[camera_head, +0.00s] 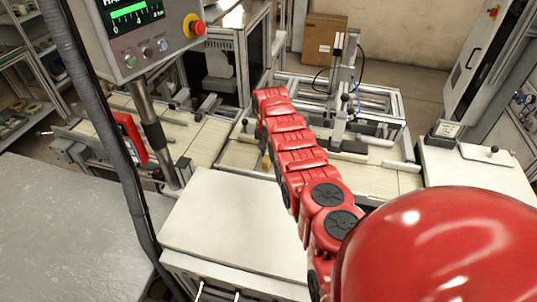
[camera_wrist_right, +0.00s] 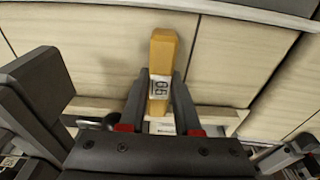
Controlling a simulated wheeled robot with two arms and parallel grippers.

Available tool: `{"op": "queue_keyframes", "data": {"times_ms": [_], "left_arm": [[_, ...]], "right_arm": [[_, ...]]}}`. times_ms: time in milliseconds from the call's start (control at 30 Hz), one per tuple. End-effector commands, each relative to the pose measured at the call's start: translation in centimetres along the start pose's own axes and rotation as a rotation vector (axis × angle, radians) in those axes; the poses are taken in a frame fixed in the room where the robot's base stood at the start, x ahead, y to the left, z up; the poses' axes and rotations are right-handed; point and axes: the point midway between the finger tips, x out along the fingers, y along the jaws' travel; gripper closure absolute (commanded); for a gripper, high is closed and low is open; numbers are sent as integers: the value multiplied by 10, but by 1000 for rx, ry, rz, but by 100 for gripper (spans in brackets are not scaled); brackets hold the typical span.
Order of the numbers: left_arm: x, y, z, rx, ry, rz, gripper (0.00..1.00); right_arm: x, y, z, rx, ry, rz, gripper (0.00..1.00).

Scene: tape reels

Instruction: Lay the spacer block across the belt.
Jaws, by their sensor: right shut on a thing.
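The spacer block is a long yellow-orange bar (camera_wrist_right: 163,48) with a white number label, seen in the right wrist view. My right gripper (camera_wrist_right: 160,92) is shut on it, one dark finger on each side. The block points away over the cream slatted belt (camera_wrist_right: 85,60); I cannot tell whether it touches the belt. In the head view, a small yellow part of the block (camera_head: 266,162) shows below my right gripper (camera_head: 264,148), over the belt (camera_head: 235,157). My red right arm hides part of the belt. My left gripper is not in view.
A control panel (camera_head: 135,40) on a post stands at the left. A metal frame with a vertical mechanism (camera_head: 345,110) spans the belt to the right of my arm. A white-topped cabinet (camera_head: 225,215) stands in front of the belt. A metal rail (camera_wrist_right: 270,15) edges the belt.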

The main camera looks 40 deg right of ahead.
Motion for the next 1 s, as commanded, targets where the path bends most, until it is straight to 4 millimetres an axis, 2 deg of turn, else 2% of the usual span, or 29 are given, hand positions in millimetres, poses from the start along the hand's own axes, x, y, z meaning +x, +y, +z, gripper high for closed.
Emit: {"op": "queue_keyframes", "data": {"times_ms": [33, 100, 467, 500, 633, 1000], "left_arm": [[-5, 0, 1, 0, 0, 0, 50], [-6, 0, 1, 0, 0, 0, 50], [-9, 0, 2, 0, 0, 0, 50], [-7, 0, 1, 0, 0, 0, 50], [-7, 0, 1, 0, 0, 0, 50], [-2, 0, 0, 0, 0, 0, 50]], "right_arm": [[8, 0, 2, -1, -1, 1, 100], [10, -1, 2, -1, 0, 0, 100], [14, -1, 2, -1, 1, -2, 100], [12, -1, 2, -1, 1, -2, 61], [12, -1, 2, -1, 1, -1, 38], [6, 0, 1, 0, 1, -1, 38]]}}
